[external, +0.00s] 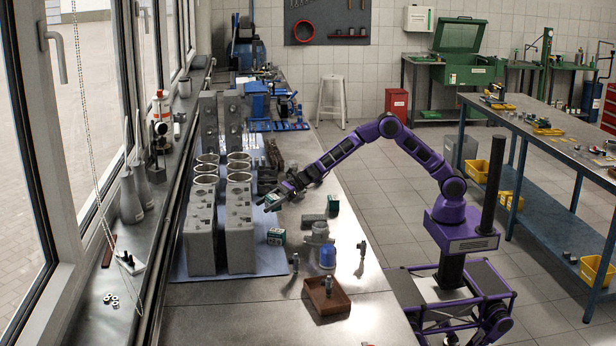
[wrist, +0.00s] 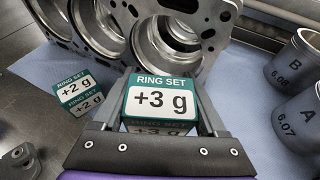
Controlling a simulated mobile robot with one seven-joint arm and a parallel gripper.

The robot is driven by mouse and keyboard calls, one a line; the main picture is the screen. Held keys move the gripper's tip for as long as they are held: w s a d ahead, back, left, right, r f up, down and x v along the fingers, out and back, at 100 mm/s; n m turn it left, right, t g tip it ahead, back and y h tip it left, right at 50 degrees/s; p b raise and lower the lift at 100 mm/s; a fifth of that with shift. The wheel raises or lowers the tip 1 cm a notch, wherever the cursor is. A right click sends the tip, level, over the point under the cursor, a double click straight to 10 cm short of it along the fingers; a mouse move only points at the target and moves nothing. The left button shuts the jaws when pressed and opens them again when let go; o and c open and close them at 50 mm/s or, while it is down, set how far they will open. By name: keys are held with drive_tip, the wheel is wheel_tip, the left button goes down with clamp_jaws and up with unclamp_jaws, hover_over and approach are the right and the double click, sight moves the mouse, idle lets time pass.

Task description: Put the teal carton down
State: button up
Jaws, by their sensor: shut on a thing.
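My gripper (external: 268,199) is shut on a teal and white carton (external: 272,203), marked "RING SET +3 g" in the wrist view (wrist: 160,98). The carton sits between the two fingers (wrist: 163,105), its label facing the wrist camera. It is held beside the row of engine cylinders; whether its underside touches the mat cannot be told. A second teal carton (wrist: 84,96), marked "+2 g", stands left of the held one in the wrist view. In the external view a similar carton (external: 276,236) stands nearer the camera than my gripper.
Grey engine blocks (external: 240,225) with open bores stand on a blue mat (external: 262,266). Metal cylinders (wrist: 300,62) marked "B 6.08" and "A 6.07" stand at right in the wrist view. Another green box (external: 333,204), a blue-based part (external: 327,256) and a brown tray (external: 326,297) are nearby.

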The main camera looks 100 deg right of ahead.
sight(268, 227)
drive_tip(key=shift+f+b, duration=0.45)
drive_tip(key=shift+f, duration=3.1)
drive_tip(key=shift+f+b, duration=0.25)
drive_tip(key=shift+b, duration=0.1)
drive_tip(key=o, duration=1.3)
drive_tip(key=shift+r, duration=0.1)
drive_tip(key=shift+r+p, duration=0.3)
drive_tip(key=shift+p, duration=0.2)
drive_tip(key=v, duration=1.2)
drive_tip(key=shift+d+f, duration=0.1)
